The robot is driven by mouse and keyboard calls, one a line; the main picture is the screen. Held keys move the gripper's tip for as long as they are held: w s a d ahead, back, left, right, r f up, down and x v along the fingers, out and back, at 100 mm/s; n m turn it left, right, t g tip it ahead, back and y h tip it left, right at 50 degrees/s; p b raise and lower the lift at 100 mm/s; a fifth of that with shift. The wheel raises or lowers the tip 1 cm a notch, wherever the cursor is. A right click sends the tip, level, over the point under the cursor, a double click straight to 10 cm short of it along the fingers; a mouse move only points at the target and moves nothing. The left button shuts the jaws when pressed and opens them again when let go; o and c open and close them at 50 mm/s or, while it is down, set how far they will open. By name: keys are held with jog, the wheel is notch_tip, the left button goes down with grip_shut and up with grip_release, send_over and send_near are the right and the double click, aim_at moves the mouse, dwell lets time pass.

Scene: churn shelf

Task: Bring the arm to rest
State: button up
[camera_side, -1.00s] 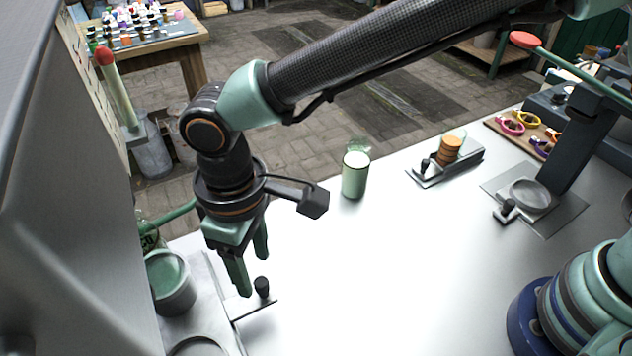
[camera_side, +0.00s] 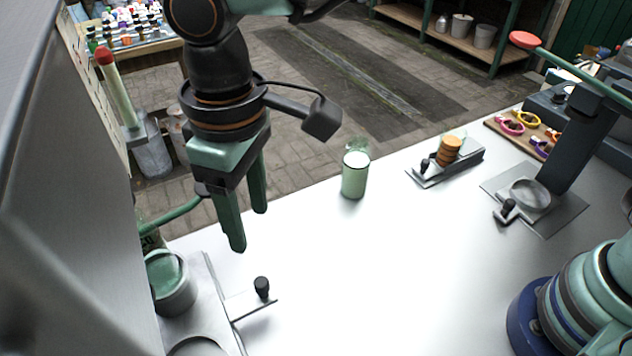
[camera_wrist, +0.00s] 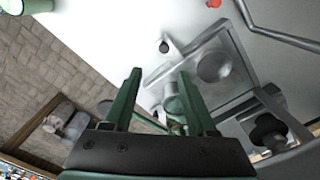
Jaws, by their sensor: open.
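My gripper (camera_side: 247,228) hangs with its green fingers pointing down, apart from each other with nothing between them. It is in the air above the left part of the metal table, above and to the left of a small black knob (camera_side: 262,287) on a flat plate. In the wrist view my gripper (camera_wrist: 160,85) also shows its two fingers spread. The knob shows there as a small dark dot (camera_wrist: 163,47).
A green cup (camera_side: 166,280) stands at the left edge beside the grey machine. A pale green cup (camera_side: 354,176) stands at the table's back edge. A holder with orange discs (camera_side: 449,150) and a dish press (camera_side: 530,195) stand right. The table's middle is clear.

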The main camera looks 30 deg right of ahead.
jog(key=w+d+r+m+t, duration=0.15)
jog(key=w+d+r, duration=0.25)
jog(key=d, duration=0.7)
jog(key=s+d+m+t, duration=0.2)
jog(key=d+m, duration=0.1)
jog(key=d, duration=1)
jog(key=s+d+m+t, duration=0.2)
jog(key=d+m, duration=0.2)
jog(key=d, duration=0.9)
jog(key=shift+d, duration=0.25)
jog(key=shift+s+r, duration=0.1)
